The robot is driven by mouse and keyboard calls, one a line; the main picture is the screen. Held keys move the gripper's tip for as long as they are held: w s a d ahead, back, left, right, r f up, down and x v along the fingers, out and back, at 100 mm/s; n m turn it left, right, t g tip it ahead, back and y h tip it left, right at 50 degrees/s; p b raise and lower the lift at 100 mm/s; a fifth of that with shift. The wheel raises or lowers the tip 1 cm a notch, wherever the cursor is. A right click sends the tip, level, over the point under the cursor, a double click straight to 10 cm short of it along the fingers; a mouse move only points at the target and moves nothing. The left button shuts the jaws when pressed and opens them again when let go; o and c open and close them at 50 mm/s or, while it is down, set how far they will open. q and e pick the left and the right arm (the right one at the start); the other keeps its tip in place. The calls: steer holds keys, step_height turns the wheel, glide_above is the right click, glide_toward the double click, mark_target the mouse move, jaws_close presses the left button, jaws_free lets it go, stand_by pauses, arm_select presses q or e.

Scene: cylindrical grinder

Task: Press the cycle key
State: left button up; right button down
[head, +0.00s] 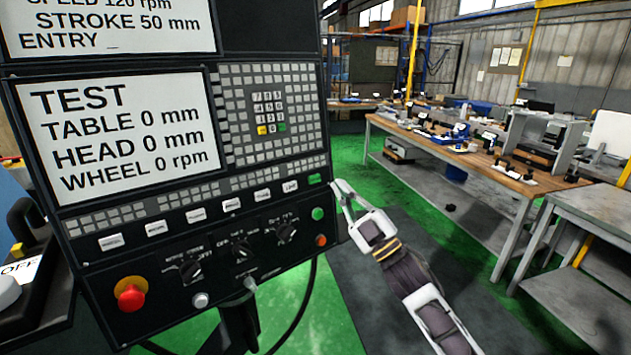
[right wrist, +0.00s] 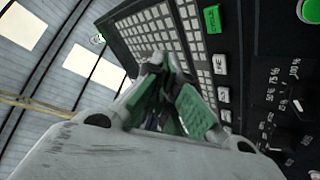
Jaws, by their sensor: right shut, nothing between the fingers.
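The cycle key (head: 314,180) is a small green key at the right end of the lower key row on the black control panel (head: 150,262). In the right wrist view the key (right wrist: 212,18) reads "CYCLE" and lies at the top, right of the fingertips. My right gripper (head: 342,188) is shut and empty, just right of the key and the panel's right edge in the head view. In the right wrist view its green-padded fingers (right wrist: 160,70) are together, overlapping the keypad in the picture. Whether they touch the panel cannot be told. My left gripper is not in view.
A round green button (head: 318,214) and an orange one (head: 321,240) sit below the key. A red emergency stop (head: 130,293) is at lower left. A wooden workbench (head: 470,158) stands at the right, with green floor between.

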mark_target(314, 179)
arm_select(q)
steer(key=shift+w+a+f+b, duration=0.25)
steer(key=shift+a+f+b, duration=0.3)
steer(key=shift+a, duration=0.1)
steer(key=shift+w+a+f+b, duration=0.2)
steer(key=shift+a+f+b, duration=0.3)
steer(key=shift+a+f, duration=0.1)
arm_select(e)
steer(key=w+a, duration=0.2)
steer(key=w+a+f, duration=0.1)
steer(key=w+a, duration=0.1)
steer(key=w, duration=0.1)
steer(key=shift+w+a+f, duration=0.2)
steer(key=shift+w+a, duration=0.1)
steer(key=shift+a, duration=0.05)
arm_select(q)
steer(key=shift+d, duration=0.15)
